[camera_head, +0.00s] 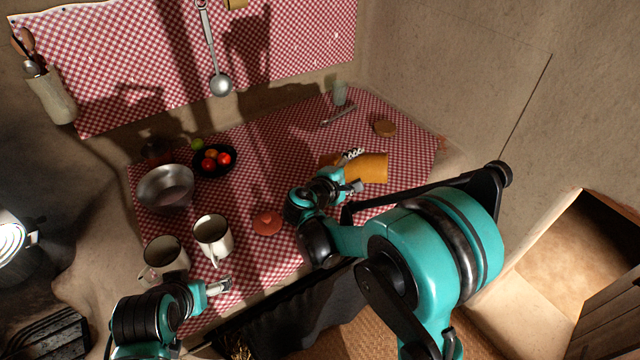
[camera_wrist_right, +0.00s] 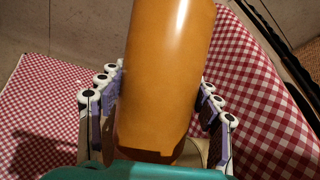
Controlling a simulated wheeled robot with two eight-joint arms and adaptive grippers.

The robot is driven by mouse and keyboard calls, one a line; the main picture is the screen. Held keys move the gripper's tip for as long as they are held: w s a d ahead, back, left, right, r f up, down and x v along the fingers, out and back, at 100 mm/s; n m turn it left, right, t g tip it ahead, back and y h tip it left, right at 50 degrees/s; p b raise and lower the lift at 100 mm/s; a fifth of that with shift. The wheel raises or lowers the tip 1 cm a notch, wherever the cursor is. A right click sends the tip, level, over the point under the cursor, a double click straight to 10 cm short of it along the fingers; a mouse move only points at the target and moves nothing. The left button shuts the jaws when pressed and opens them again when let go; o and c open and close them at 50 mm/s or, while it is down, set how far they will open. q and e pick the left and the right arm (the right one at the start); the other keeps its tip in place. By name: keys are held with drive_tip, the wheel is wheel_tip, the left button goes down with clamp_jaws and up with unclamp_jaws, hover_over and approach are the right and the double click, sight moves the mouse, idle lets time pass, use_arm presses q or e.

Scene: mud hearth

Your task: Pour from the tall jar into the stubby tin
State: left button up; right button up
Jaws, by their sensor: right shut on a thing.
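The tall jar, a smooth orange cylinder (camera_head: 372,167), is on the right of the table in the head view, its length running across the picture. My right gripper (camera_head: 352,172) is shut on it. In the right wrist view the jar (camera_wrist_right: 165,75) fills the middle between both rows of fingers. I cannot tell whether it touches the table, and its opening is hidden. My left gripper (camera_head: 218,287) is at the table's front edge, near two pale cups; its jaw opening is unclear. I cannot make out for certain which vessel is the stubby tin.
Two pale cups (camera_head: 212,237) (camera_head: 165,258) stand at front left. A metal bowl (camera_head: 166,187) and a dark fruit bowl (camera_head: 214,160) are behind. A red lid-like disc (camera_head: 267,222) lies mid-table. A brown disc (camera_head: 385,128) and a greenish glass (camera_head: 340,92) are at back right.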

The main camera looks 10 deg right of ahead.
drive_tip(key=shift+w+a+r+n+h+b, duration=0.1)
drive_tip(key=shift+a+r+n+h+b, duration=0.1)
drive_tip(key=shift+a+r+n+h, duration=0.2)
drive_tip(key=shift+w+a+r+n+h+b, duration=0.15)
drive_tip(key=shift+r+n+h, duration=0.15)
drive_tip(key=shift+r, duration=0.15)
idle(0.6)
drive_tip(key=shift+w+a+r+n+t+h, duration=0.2)
drive_tip(key=shift+a+r+n+h, duration=0.15)
drive_tip(key=shift+a+r+n, duration=0.2)
drive_tip(key=shift+w+a+r+n+t+h, duration=0.2)
drive_tip(key=shift+a+r+n+h, duration=0.25)
drive_tip(key=shift+n, duration=0.2)
idle(2.8)
